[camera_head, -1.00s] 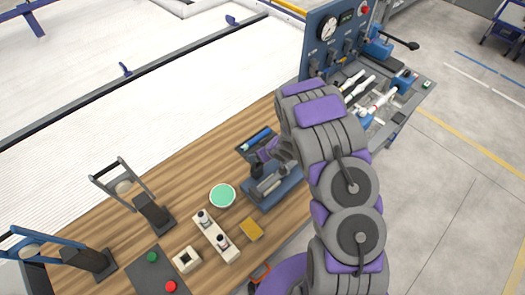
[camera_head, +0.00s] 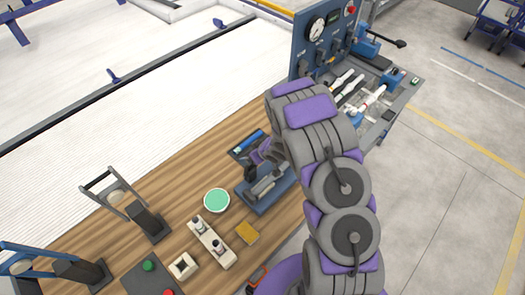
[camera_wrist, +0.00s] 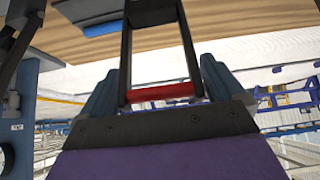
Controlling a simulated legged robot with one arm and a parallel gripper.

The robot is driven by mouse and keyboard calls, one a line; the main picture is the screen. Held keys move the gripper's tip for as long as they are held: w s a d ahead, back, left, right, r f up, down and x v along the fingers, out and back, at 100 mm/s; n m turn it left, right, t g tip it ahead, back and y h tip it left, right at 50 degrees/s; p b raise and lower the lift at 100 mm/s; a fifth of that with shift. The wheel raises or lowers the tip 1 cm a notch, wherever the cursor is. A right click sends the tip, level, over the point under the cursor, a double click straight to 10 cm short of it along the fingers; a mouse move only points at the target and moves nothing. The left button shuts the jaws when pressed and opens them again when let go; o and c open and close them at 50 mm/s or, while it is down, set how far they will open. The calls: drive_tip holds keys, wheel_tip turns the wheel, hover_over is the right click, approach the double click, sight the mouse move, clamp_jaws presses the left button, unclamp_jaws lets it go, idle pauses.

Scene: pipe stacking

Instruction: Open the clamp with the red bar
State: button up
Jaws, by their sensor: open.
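The red bar (camera_wrist: 160,92) shows in the wrist view, spanning the ends of two dark lever arms. I cannot make out the red bar in the head view.
The wooden bench (camera_head: 175,195) also holds a dark-handled clamp (camera_head: 150,222), a blue-handled clamp (camera_head: 85,270), a green disc (camera_head: 216,200), a white block (camera_head: 212,243) and a yellow pad (camera_head: 247,233). A blue gauge panel (camera_head: 315,45) stands at the far end. Open floor lies right.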

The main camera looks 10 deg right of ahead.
drive_tip(key=v, duration=1.6)
drive_tip(key=shift+r, duration=0.2)
drive_tip(key=shift+d, duration=0.15)
drive_tip(key=s+d+m+h+b, duration=0.2)
drive_tip(key=d+m+h+b, duration=0.1)
drive_tip(key=d+h+b, duration=0.45)
drive_tip(key=s+d+m+g+b, duration=0.2)
drive_tip(key=s+d+b, duration=0.3)
drive_tip(key=s, duration=0.4)
drive_tip(key=s+a+f+m+g+y+b, duration=0.1)
drive_tip(key=s+a+g+b, duration=0.2)
drive_tip(key=s, duration=0.9)
drive_tip(key=s+a+f+m+g+y+b, duration=0.1)
drive_tip(key=s+a+f+g+y+b, duration=0.1)
drive_tip(key=s+a+b, duration=0.6)
drive_tip(key=s+g, duration=0.1)
drive_tip(key=s, duration=0.3)
